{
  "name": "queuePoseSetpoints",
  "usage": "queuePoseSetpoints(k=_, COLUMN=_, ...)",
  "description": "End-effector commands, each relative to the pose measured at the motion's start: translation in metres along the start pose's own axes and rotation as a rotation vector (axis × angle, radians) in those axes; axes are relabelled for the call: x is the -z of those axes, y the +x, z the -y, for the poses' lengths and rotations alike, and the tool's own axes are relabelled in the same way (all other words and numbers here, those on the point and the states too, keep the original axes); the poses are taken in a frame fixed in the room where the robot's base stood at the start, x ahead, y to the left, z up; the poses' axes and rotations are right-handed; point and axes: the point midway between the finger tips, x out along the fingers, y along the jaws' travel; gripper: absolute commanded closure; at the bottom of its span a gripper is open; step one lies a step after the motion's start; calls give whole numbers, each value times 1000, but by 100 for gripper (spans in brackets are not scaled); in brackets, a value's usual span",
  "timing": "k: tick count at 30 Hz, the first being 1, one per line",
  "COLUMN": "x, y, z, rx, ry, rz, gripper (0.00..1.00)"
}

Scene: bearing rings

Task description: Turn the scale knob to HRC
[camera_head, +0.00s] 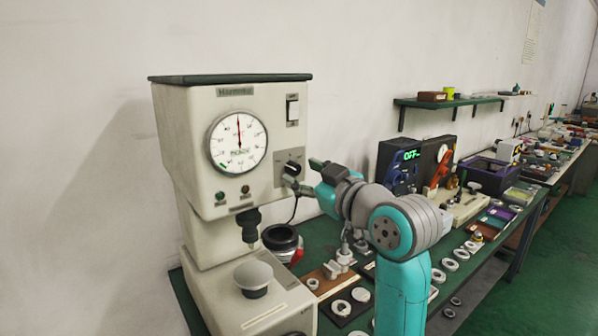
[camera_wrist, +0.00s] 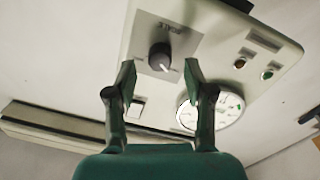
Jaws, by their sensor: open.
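The hardness tester (camera_head: 190,110) stands at the left of the head view, with a round dial (camera_head: 238,142) on its front. The scale knob (camera_head: 291,168) is on the front panel, right of and below the dial. In the wrist view the knob (camera_wrist: 160,56) is dark and round with a pale pointer line, on a grey plate (camera_wrist: 180,35); its lettering is too small to read. My gripper (camera_wrist: 159,72) is open, its two fingers spread to either side of the knob's line. The knob appears beyond the fingertips, not clasped. In the head view my gripper (camera_head: 300,180) is close to the knob.
The tester's anvil (camera_head: 253,278) stands below. A bench (camera_head: 320,235) with rings, trays and a blue device (camera_head: 400,165) extends right. A green shelf (camera_head: 450,102) hangs on the wall.

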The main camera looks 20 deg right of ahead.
Motion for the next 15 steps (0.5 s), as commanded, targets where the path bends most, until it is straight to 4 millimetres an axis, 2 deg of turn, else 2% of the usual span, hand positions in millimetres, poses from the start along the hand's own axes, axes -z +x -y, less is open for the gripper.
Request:
queuePoseSetpoints(k=6, x=1, y=20, z=0, rx=1, ry=1, rz=-1, gripper=47)
queuePoseSetpoints(k=15, x=0, y=24, z=0, rx=0, ry=0, rz=-1, gripper=47)
